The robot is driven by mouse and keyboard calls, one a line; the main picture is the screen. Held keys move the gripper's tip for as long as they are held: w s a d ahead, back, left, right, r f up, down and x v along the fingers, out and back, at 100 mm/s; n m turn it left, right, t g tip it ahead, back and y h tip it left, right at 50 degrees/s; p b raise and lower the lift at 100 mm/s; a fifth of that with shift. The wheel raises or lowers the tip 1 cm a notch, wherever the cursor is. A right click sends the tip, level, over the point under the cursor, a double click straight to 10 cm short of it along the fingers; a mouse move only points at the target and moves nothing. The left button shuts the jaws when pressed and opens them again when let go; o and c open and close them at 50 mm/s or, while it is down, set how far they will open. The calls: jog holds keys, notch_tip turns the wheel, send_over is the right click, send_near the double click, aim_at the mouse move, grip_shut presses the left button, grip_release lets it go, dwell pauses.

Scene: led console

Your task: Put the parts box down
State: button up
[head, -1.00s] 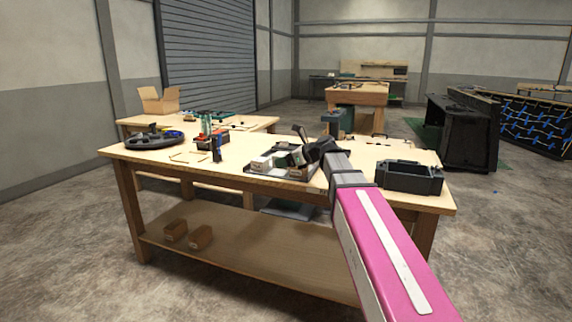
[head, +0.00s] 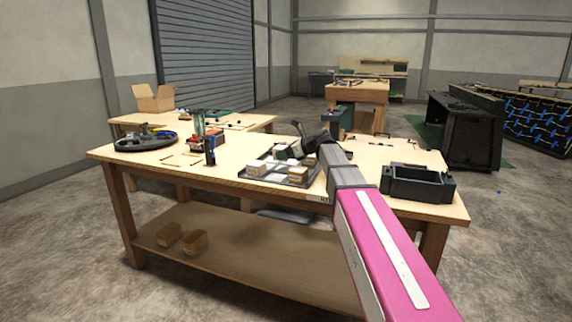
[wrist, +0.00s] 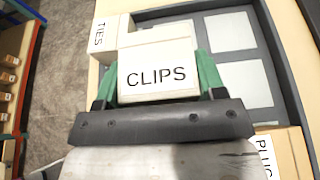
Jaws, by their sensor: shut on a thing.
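A white box labelled CLIPS (wrist: 156,78) is between the green fingers of my gripper (wrist: 157,82) in the wrist view. My gripper is shut on it. In the head view my gripper (head: 290,153) is over the dark grey parts tray (head: 246,175) on the workbench, and the arm hides part of the scene. The tray (wrist: 296,95) also shows in the wrist view, with pale squares in its compartments. I cannot tell whether the held box touches the tray's floor.
A box labelled TIES (wrist: 103,40) is just beyond the held box to the left. Another labelled box (wrist: 266,158) is at lower right. On the workbench (head: 225,180), a black open bin (head: 418,186) stands at right and a dark round tool (head: 146,141) at left.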

aim_at(286, 169)
jog(key=shift+w+d+f, duration=0.35)
jog(key=shift+w+f, duration=0.3)
jog(key=shift+w, duration=0.15)
jog(key=shift+f, duration=1.9)
jog(key=o, duration=0.7)
jog(key=shift+f, duration=0.1)
jog(key=shift+c, duration=0.2)
jog(key=v, duration=1.2)
